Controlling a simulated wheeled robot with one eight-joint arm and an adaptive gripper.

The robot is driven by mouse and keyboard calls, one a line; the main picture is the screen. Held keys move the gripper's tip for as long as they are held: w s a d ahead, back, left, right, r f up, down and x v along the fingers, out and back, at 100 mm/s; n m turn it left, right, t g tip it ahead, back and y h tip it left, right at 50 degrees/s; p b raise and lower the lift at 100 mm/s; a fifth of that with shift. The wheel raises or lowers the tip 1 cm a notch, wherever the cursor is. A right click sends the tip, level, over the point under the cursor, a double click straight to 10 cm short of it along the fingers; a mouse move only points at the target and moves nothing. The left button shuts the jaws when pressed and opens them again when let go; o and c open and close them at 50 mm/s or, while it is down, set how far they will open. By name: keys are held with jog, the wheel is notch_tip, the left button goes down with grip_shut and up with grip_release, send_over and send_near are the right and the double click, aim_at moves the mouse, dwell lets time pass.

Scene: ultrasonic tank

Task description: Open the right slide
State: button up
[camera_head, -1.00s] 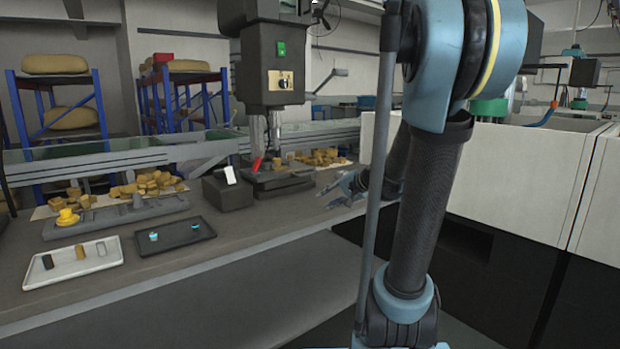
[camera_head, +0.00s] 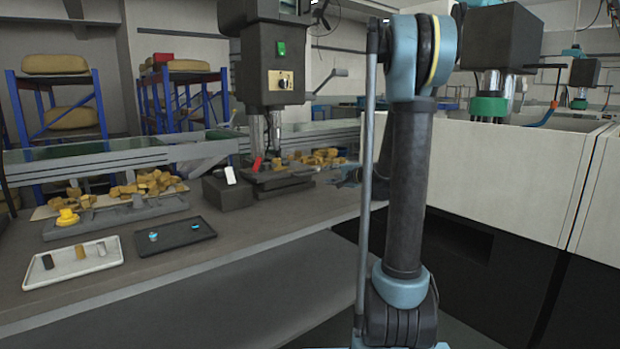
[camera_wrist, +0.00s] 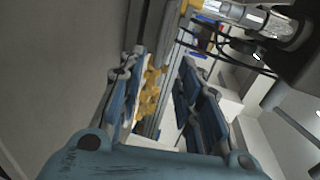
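I cannot tell for sure which part is the right slide. Large pale cabinets (camera_head: 510,175) with dark lower fronts stand at the right, partly hidden by my arm, and no handle on them is clear. My gripper (camera_wrist: 162,75) shows in the wrist view with its two blue fingers apart and nothing between them. Yellow-brown pieces appear beyond the gap. In the head view only a little of the gripper (camera_head: 347,180) shows, left of my upright arm link, near the bench's right end.
A grey bench (camera_head: 230,255) runs along the left. It bears a white tray (camera_head: 45,283), a black tray (camera_head: 170,244), a grey fixture strip (camera_head: 90,226) and a drill-like machine (camera_head: 272,75). Another dark machine head (camera_head: 500,40) hangs above the cabinets.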

aim_at(311, 174)
jog(key=x, duration=1.3)
jog(key=shift+w+a, duration=0.15)
jog(key=shift+w, duration=0.05)
grip_shut()
